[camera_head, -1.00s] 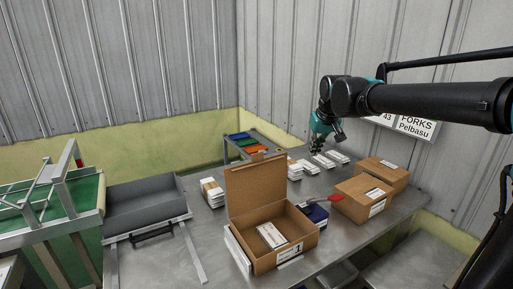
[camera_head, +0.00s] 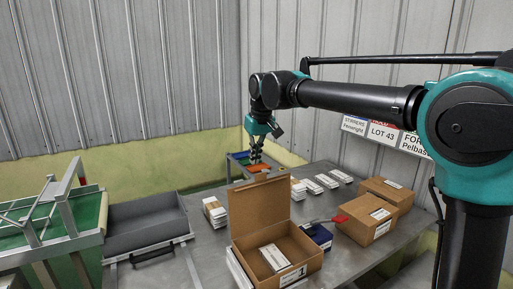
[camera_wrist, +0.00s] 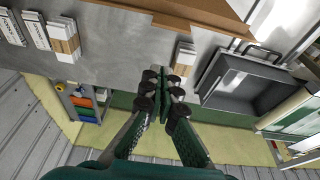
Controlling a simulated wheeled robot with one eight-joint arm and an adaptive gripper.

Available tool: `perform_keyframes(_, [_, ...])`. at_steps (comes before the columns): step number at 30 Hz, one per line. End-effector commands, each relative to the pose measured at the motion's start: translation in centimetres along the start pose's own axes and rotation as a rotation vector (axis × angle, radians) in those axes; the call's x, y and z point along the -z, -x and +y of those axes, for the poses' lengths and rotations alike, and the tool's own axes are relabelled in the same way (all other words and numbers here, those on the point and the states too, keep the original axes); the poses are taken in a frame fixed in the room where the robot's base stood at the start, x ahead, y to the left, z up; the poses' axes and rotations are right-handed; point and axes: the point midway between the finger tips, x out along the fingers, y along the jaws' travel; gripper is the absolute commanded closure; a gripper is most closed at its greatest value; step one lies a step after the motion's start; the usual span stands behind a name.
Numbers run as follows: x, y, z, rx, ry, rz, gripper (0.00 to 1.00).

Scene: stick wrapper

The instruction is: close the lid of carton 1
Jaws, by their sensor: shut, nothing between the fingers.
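Carton 1 (camera_head: 297,279) is a brown open box with a "1" label on its front, standing on the metal table. Its lid (camera_head: 260,212) stands upright at the back edge. A white wrapped pack (camera_head: 274,257) lies inside. My gripper (camera_head: 256,160) is in the air behind and above the lid, apart from it. In the wrist view my gripper (camera_wrist: 163,98) is shut and empty, its fingers together. A brown cardboard edge, probably the lid (camera_wrist: 185,14), shows at the top of the wrist view; the rest of the carton is out of that view.
Two closed cartons (camera_head: 366,221) stand to the right. A dark blue box (camera_head: 318,236) and a red-handled tool (camera_head: 339,219) lie beside carton 1. White packs (camera_head: 214,211) lie behind it. A grey tray (camera_head: 146,226) is at left. Colored bins (camera_wrist: 85,103) stand beyond the table.

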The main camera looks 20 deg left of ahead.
Motion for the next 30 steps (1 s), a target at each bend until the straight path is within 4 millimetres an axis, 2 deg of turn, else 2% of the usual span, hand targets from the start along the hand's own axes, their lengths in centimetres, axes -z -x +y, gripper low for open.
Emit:
perform_keyframes(3, [0.0,-2.5,0.0,0.0,0.0,0.0,1.0])
perform_keyframes(5, [-0.1,-3.4,0.0,0.0,0.0,0.0,1.0])
perform_keyframes(9, [-2.1,-2.4,0.0,0.0,0.0,0.0,1.0])
perform_keyframes(15, [-3.5,-1.8,0.0,0.0,0.0,0.0,1.0])
perform_keyframes(30, [-3.8,-1.7,0.1,0.0,-0.001,0.004,1.0])
